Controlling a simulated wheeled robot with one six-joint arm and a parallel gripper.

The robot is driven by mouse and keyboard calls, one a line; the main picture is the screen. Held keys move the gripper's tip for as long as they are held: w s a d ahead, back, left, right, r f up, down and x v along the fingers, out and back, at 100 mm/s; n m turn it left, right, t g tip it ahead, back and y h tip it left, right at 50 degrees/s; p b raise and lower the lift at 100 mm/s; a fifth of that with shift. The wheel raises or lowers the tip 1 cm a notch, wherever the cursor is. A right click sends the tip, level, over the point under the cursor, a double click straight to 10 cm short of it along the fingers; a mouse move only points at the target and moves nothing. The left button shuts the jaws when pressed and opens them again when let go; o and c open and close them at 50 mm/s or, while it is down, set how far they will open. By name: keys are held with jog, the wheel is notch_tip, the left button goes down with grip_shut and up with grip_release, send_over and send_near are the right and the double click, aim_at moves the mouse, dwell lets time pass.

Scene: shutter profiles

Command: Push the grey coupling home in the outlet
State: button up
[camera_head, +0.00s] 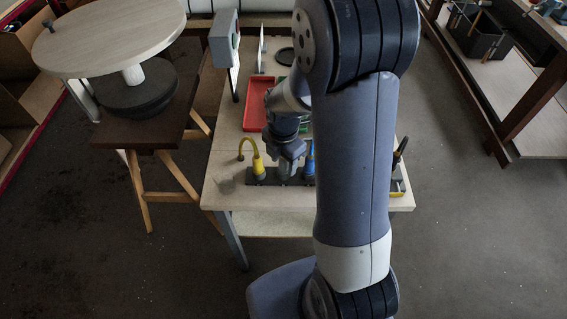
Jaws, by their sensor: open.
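A dark outlet strip (250,179) lies along the front edge of the pale table. A yellow coupling with a curved yellow cable (257,164) stands upright in its left part. A blue coupling (309,163) stands farther right, partly behind my arm. My gripper (289,164) points down over the strip between the yellow and blue ones, with its jaws open. The grey coupling cannot be told clearly from the grey gripper at this spot. How deep it sits is hidden.
A red tray (262,103) lies behind my gripper on the pale table (228,150). An upright grey-white stand (224,45) is at the table's left. My arm hides much of the table's right side.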

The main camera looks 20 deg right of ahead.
grip_shut()
dwell(0.5)
